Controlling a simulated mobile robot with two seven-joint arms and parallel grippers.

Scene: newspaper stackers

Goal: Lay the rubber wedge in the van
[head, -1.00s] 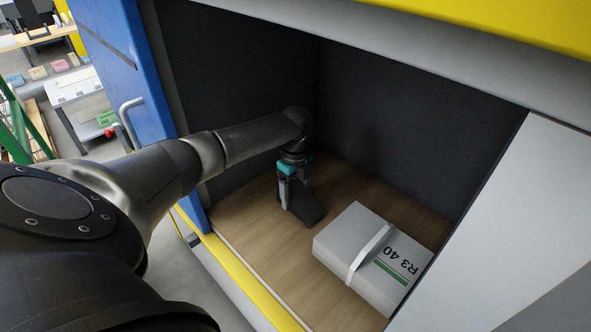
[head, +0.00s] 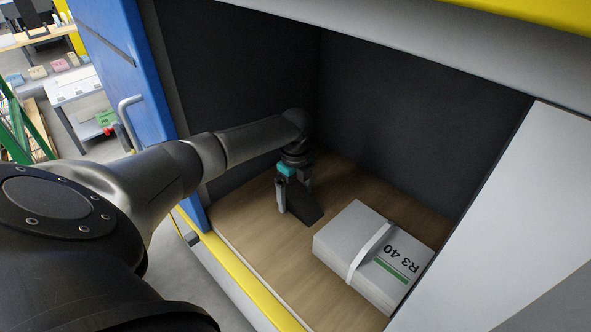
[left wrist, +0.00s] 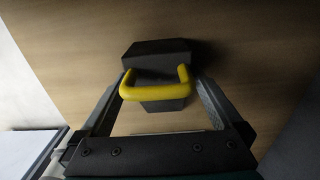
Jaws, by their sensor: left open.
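The rubber wedge (head: 306,210) is a dark block on the wooden floor of the van (head: 245,222), left of the paper bundle. In the left wrist view the wedge (left wrist: 155,52) lies on the wood with its yellow handle (left wrist: 155,93) toward me. My left gripper (head: 293,194) is right over the wedge; in the left wrist view its open fingers (left wrist: 160,85) stand on either side of the handle, which they do not grip. The wedge's underside is hidden. My right gripper is not in view.
A white strapped bundle marked R3 40 (head: 362,258) lies on the van floor to the right. Dark walls (head: 400,120) close the back. A blue door (head: 125,60) stands at the left, and a yellow sill (head: 240,275) edges the front. Bare floor shows around the wedge.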

